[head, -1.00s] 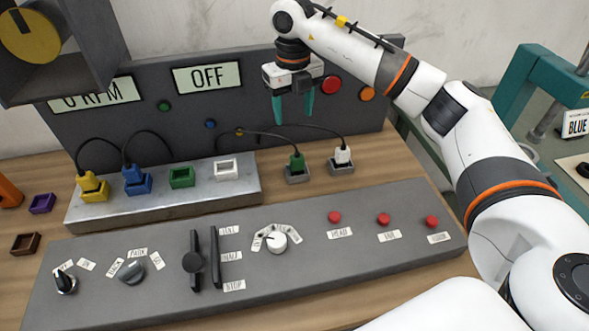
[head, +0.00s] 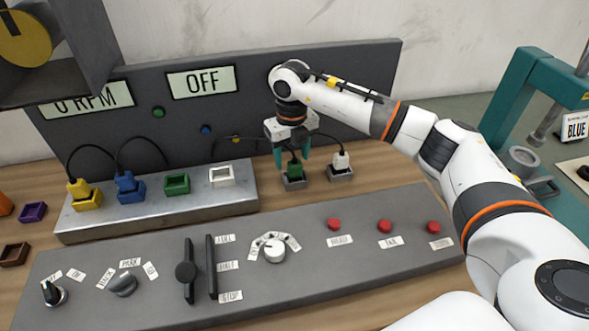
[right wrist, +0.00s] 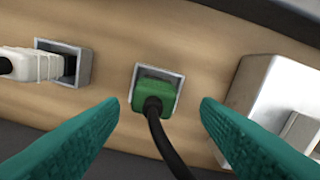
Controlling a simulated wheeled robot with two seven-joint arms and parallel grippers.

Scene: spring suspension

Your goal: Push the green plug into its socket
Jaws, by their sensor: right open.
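The green plug (head: 294,170) stands in a grey holder (head: 294,184) on the wooden table, right of the metal socket block; its black cable rises from its top. The green socket (head: 177,184) is on the metal block and is empty. My right gripper (head: 292,158) is above the green plug, teal fingers open on either side of it. In the right wrist view the green plug (right wrist: 153,92) sits between and beyond the open fingertips (right wrist: 160,103), not touched by them. My left gripper is not in view.
The white plug (head: 341,160) stands in its own holder close on the right. Yellow (head: 84,195) and blue (head: 129,187) plugs sit in the block; the white socket (head: 221,175) is empty. A control panel (head: 330,265) with knobs and levers lies in front.

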